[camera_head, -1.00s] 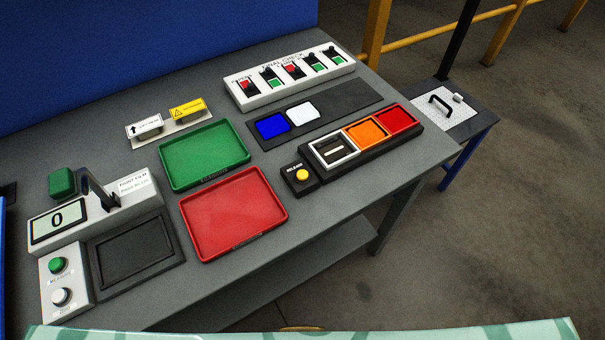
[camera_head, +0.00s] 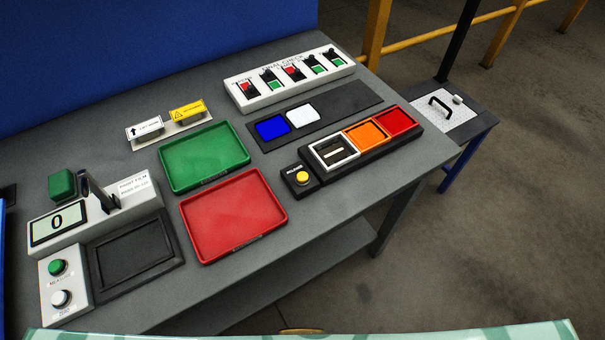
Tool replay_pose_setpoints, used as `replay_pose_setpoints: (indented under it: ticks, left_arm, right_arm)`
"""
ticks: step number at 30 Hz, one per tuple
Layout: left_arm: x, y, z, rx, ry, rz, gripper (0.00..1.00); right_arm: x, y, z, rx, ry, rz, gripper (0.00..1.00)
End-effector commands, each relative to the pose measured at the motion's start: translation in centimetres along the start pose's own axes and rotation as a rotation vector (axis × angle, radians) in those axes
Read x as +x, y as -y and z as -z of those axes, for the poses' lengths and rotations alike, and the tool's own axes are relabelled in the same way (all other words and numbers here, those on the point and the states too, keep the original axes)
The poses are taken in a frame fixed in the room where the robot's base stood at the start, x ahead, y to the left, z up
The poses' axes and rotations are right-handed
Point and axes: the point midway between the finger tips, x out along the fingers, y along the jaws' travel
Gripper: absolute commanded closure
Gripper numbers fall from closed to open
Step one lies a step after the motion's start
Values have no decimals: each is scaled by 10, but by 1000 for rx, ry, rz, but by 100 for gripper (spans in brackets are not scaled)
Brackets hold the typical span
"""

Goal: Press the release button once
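The release button (camera_head: 302,178) is a round yellow button on a small black box. The box sits on the grey table, at the left end of a black fixture (camera_head: 367,143). That fixture has a white-framed slot (camera_head: 333,151), an orange square (camera_head: 365,132) and a red square (camera_head: 397,120). Small lettering on the button box is too small to read surely. Nothing touches or covers the button. Neither gripper shows in the view.
A red tray (camera_head: 234,214) and a green tray (camera_head: 204,156) lie left of the button. A measuring unit (camera_head: 93,212) with green and white buttons stands at far left. A switch panel (camera_head: 290,78) is at the back. Bare table lies in front of the button.

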Motion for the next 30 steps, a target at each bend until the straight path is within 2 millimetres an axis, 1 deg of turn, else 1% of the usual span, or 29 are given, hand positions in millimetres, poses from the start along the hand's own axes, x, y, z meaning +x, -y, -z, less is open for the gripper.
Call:
replay_pose_setpoints:
  ticks: [1,2,3,30]
  left_arm:
    - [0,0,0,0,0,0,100]
    - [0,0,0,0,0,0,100]
    - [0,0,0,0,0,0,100]
    - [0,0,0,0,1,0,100]
  right_arm:
    - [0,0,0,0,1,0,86]
    - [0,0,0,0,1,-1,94]
    - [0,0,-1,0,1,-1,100]
    - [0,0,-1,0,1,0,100]
